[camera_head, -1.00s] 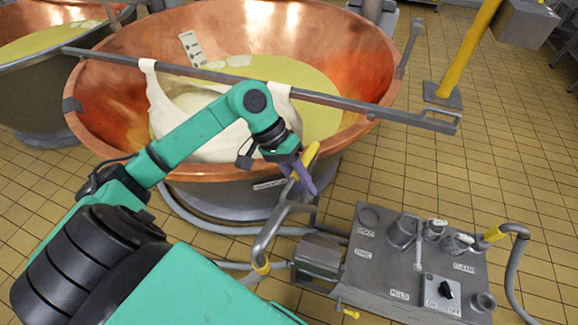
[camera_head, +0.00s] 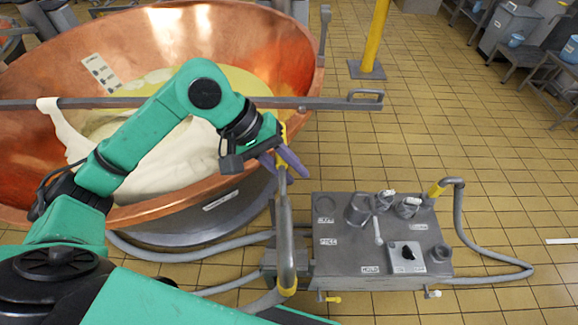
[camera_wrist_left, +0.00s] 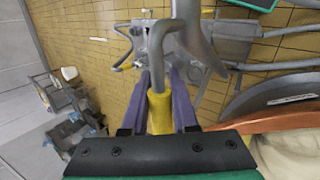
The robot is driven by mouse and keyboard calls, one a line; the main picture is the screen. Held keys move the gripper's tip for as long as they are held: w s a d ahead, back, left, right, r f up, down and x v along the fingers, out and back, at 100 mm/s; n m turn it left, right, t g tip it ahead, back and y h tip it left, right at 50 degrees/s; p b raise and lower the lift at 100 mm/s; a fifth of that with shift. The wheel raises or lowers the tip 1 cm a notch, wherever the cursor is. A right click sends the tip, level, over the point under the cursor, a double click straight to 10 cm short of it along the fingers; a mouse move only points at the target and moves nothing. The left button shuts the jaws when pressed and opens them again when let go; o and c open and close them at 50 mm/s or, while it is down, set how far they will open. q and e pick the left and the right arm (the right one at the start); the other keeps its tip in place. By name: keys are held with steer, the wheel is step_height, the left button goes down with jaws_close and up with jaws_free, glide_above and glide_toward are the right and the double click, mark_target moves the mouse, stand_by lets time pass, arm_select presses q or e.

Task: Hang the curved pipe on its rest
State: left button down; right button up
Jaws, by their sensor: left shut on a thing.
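The curved pipe (camera_head: 286,225) is grey metal with yellow sections near its ends. My left gripper (camera_head: 280,160), with purple fingers, is shut on its upper yellow end in the head view. The pipe hangs down from there, bending near the left side of the grey control box (camera_head: 330,260). In the left wrist view the yellow end of the pipe (camera_wrist_left: 160,113) lies between the fingers, and its grey part bends over beyond them. I cannot tell which part is the pipe's rest. My right gripper is not in view.
A large copper vat (camera_head: 205,30) with pale curd and a metal bar (camera_head: 325,104) across it stands at the left. A grey hose (camera_head: 459,215) loops right of the control box. A yellow post (camera_head: 374,40) stands behind. Tiled floor at the right is mostly clear.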

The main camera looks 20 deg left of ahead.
arm_select(q)
steer(key=w+f+b, duration=0.2)
steer(key=f+b, duration=0.1)
steer(key=f, duration=0.5)
steer(key=w+a+f+b, duration=0.1)
steer(key=w+f+b, duration=0.1)
steer(key=f, duration=0.7)
steer(key=w+a+f+b, duration=0.1)
steer(key=f+b, duration=0.3)
steer(key=f, duration=0.5)
steer(key=shift+w+f+b, duration=0.2)
steer(key=shift+w+b, duration=0.2)
steer(key=shift+w, duration=0.4)
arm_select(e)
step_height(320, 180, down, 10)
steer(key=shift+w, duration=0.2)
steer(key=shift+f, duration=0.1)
